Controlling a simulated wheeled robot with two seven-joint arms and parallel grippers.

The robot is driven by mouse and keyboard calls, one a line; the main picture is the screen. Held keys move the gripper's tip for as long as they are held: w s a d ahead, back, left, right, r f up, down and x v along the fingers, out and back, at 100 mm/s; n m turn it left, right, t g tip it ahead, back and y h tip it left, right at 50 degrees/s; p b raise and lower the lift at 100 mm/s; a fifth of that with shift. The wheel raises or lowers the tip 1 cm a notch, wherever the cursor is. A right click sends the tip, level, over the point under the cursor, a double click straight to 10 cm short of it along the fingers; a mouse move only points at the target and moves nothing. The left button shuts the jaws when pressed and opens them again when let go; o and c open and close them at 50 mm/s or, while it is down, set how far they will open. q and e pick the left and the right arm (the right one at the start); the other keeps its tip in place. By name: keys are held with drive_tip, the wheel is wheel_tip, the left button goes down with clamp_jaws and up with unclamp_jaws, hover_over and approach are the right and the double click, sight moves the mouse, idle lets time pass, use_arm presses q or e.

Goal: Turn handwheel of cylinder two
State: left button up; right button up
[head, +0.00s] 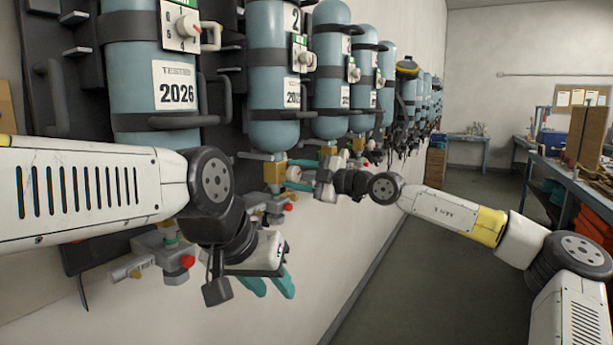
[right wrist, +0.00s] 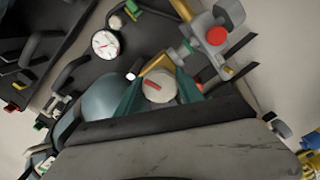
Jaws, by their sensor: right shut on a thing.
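Cylinder two (head: 278,107) is a blue-grey cylinder on the wall rack, with a "2" label near its top. Its brass valve (head: 273,172) is below it, with a pale round handwheel (head: 293,174) on the right side. My right gripper (head: 303,184) is at this handwheel; its fingertips are hard to make out in the head view. In the right wrist view, the handwheel (right wrist: 159,86), off-white with a red mark, sits between the teal fingers, which are shut on it. My left gripper (head: 269,286) is empty, its teal fingers apart, low in front of the wall.
A nearer cylinder (head: 145,80) with a "2026" label is at left, its valve with a red knob (head: 187,262) behind my left arm. More cylinders (head: 331,75) stand farther along. A gauge (right wrist: 105,43) shows in the wrist view. The floor (head: 400,270) is clear.

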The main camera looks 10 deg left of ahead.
drive_tip(key=n, duration=1.4)
drive_tip(key=shift+n, duration=0.3)
drive_tip(key=n, duration=0.3)
drive_tip(key=shift+f+n, duration=0.1)
drive_tip(key=shift+n, duration=0.2)
drive_tip(key=n, duration=0.3)
drive_tip(key=shift+n, duration=0.3)
drive_tip(key=n, duration=0.3)
drive_tip(key=shift+n, duration=0.3)
drive_tip(key=n, duration=0.3)
drive_tip(key=shift+n, duration=0.4)
drive_tip(key=n, duration=1)
drive_tip(key=shift+n, duration=0.4)
drive_tip(key=n, duration=0.5)
drive_tip(key=shift+n, duration=2.8)
